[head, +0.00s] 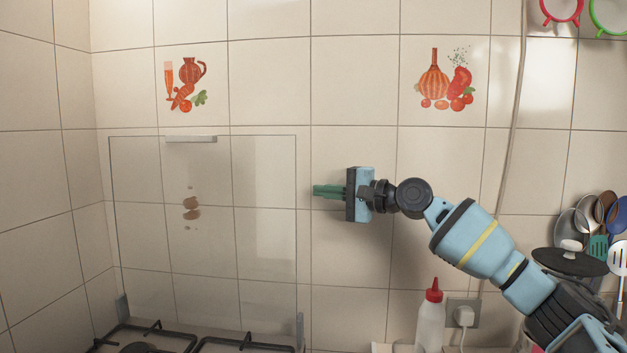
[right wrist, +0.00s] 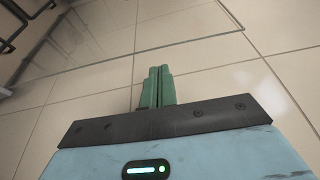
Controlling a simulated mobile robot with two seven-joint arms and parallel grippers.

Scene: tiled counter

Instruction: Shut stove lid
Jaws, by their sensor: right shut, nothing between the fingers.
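The stove lid (head: 262,180) is a clear glass panel standing upright against the tiled wall, with a light grey handle strip (head: 191,139) at its top edge. Its hinges are at the bottom corners, behind the black stove grates (head: 150,333). My right gripper (head: 316,191) is just right of the lid's right edge, at about mid-height, pointing left. Its green fingers are together and empty. In the right wrist view the shut fingers (right wrist: 158,88) point toward the glass edge (right wrist: 205,37), apart from it as far as I can tell. My left gripper is not in view.
A white bottle with a red cap (head: 431,315) stands at lower right, beside a wall socket with a plug (head: 463,316). Several utensils (head: 600,230) and a dark pan lid (head: 570,261) are at the far right. The space before the glass looks clear.

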